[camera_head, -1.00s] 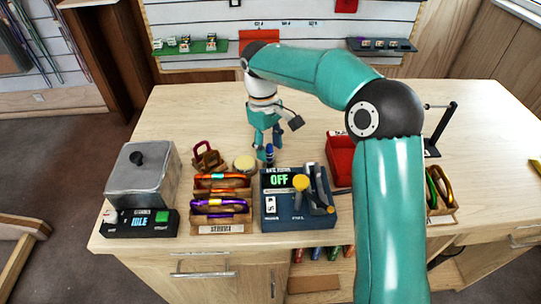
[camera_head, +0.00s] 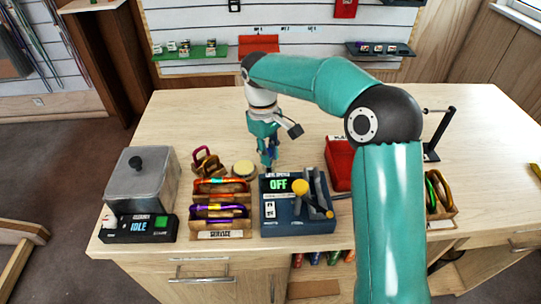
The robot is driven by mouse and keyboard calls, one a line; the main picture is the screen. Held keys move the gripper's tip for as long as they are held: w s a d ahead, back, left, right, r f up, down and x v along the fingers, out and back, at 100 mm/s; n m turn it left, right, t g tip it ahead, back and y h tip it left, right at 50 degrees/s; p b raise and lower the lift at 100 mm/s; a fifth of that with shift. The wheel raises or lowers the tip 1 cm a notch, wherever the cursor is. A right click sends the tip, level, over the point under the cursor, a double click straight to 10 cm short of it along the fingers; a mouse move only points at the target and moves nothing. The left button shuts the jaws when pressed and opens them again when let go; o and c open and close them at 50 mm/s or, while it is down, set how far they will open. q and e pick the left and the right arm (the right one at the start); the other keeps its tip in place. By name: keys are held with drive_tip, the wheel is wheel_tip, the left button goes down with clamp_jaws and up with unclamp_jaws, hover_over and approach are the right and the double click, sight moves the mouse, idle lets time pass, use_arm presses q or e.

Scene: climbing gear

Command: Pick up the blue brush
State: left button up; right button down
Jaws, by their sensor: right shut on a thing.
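The blue brush (camera_head: 271,153) is a small dark blue upright piece between the fingers of my right gripper (camera_head: 267,160), behind the blue machine with the OFF display. My right gripper points down and is shut on it. Most of the brush is hidden by the fingers, and I cannot tell whether its lower end touches the table. My left gripper is not in view.
The blue machine (camera_head: 285,222) stands just in front of the gripper. A round cream tin (camera_head: 243,168) and a wooden rack (camera_head: 222,226) of carabiners are to the left, with a grey metal box (camera_head: 142,182) farther left. A red bin (camera_head: 339,163) is to the right. The table behind is clear.

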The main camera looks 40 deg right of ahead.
wheel_tip(320, 180, up, 9)
drive_tip(key=shift+f+p, duration=0.2)
drive_tip(key=shift+p, duration=0.2)
use_arm(q)
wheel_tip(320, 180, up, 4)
drive_tip(key=p, duration=0.3)
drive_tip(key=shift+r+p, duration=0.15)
drive_tip(key=shift+p, duration=0.15)
use_arm(e)
wheel_tip(320, 180, up, 11)
drive_tip(key=shift+r, duration=0.15)
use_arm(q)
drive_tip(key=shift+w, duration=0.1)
use_arm(e)
drive_tip(key=shift+w, duration=0.1)
drive_tip(key=shift+d, duration=0.1)
idle(0.6)
